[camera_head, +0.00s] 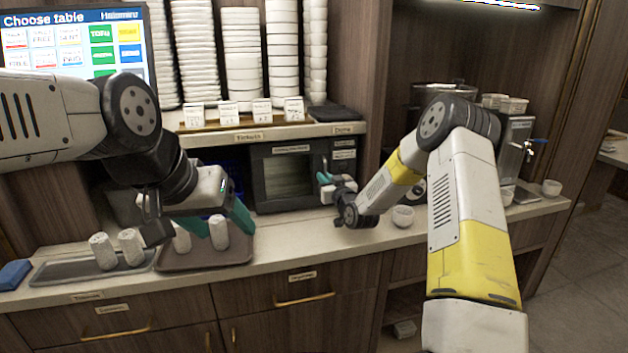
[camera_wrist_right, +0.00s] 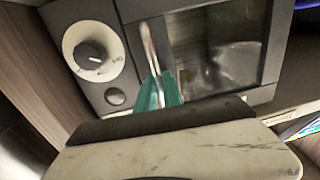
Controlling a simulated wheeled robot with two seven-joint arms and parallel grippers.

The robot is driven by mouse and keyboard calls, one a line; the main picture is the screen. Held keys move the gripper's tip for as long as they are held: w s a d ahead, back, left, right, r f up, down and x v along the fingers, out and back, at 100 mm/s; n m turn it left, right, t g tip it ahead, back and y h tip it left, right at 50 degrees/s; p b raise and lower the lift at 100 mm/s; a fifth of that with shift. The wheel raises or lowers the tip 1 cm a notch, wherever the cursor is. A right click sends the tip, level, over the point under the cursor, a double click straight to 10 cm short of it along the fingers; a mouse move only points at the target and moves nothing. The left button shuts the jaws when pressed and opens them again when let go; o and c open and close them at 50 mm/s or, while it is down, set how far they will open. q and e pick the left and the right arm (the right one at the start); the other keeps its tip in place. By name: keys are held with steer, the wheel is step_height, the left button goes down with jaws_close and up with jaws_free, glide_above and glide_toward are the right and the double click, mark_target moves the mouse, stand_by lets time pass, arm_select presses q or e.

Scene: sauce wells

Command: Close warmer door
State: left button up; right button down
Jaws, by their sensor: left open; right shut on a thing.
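The warmer (camera_head: 290,175) is a dark box under the counter shelf, with a window in its door (camera_head: 288,178). In the right wrist view, the door window (camera_wrist_right: 215,50) shows close up, beside a panel with a round knob (camera_wrist_right: 90,52). The door looks about flush with the panel, but I cannot tell whether it is fully closed. My right gripper (camera_head: 325,182) is at the door's right side. Its teal fingers (camera_wrist_right: 159,88) are shut on the metal door handle (camera_wrist_right: 150,48). My left gripper (camera_head: 200,228) is open above the brown tray.
A brown tray (camera_head: 205,262) and a grey tray (camera_head: 75,271) with white rolls (camera_head: 103,251) lie on the counter below my left arm. A white bowl (camera_head: 403,216) stands right of my right gripper. Stacked dishes (camera_head: 242,60) fill the shelf above the warmer.

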steer(key=c, duration=1.5)
jaws_free()
steer(key=shift+w+d, duration=0.1)
steer(key=v, duration=0.7)
steer(key=shift+s+d, duration=0.15)
steer(key=shift+s, duration=0.2)
steer(key=shift+r, duration=0.15)
